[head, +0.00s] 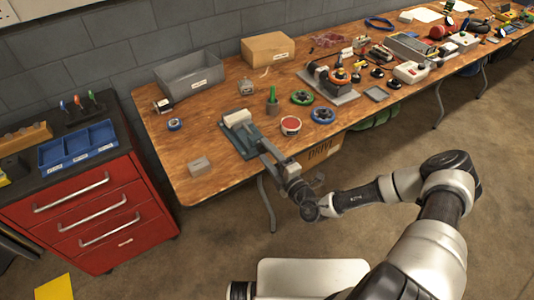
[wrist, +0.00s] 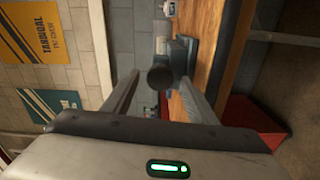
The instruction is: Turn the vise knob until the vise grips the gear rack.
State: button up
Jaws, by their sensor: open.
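The vise (head: 245,143) stands near the table's front edge, with a blue-grey base and a pale block at its far end. In the wrist view its blue-grey body (wrist: 186,50) shows ahead of my gripper. The dark round vise knob (wrist: 160,78) appears between my two fingers, with gaps on both sides. My gripper (wrist: 160,84) is open and empty, pointing at the vise; in the head view my gripper (head: 268,152) reaches over the table edge and hides the knob. I cannot make out the gear rack for certain, nor whether the vise jaws touch it.
A small grey block (head: 200,166) lies left of the vise. A red-topped round tin (head: 291,125), a green-handled item (head: 272,101) and blue-ringed wheels (head: 323,115) stand to the right. A grey bin (head: 190,75) is behind. A red drawer cabinet (head: 90,210) stands left.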

jog(key=v, duration=1.7)
